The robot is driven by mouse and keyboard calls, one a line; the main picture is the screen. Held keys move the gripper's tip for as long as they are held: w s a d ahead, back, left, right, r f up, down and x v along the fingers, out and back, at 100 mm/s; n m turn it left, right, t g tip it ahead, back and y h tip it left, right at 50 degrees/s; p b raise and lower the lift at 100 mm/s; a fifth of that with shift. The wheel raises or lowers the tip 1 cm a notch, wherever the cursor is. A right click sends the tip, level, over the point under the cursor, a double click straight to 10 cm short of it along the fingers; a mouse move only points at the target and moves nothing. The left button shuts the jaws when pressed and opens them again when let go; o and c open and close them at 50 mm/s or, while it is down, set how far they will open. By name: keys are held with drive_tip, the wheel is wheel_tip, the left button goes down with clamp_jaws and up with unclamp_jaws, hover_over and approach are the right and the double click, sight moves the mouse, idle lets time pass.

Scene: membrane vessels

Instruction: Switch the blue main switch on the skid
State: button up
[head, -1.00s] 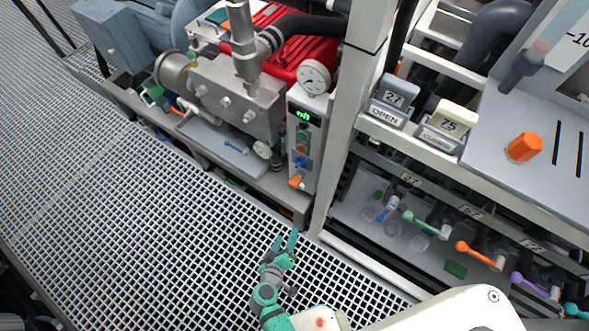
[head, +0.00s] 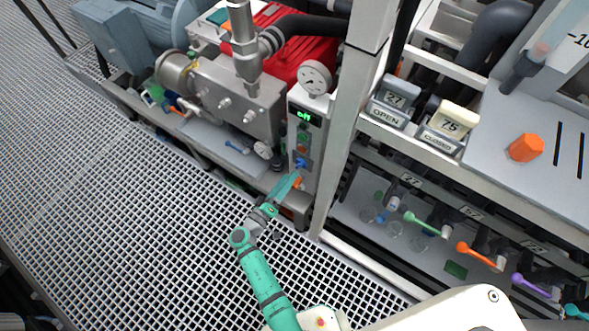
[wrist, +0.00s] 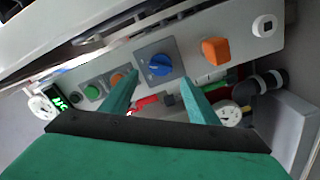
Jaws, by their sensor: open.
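The blue main switch (head: 300,163) is a small blue knob low on the grey control panel of the skid. In the wrist view the blue switch (wrist: 160,64) sits on a dark square plate, ahead of and between my finger tips, apart from them. My gripper (head: 290,184) is teal, open and empty, just below the switch near the orange knob. In the wrist view its two fingers (wrist: 158,92) are spread apart. The panel (head: 304,125) has a green display reading "off".
An orange knob (wrist: 216,51) is right of the switch in the wrist view; a green button (wrist: 92,92) is left. A white frame post (head: 335,130) stands right of the panel. Valves with coloured handles (head: 420,223) are farther right. The grating floor (head: 150,230) is clear.

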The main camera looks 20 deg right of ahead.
sight(297, 167)
drive_tip(key=shift+x, duration=2.65)
drive_tip(key=shift+c, duration=0.3)
drive_tip(key=c, duration=1)
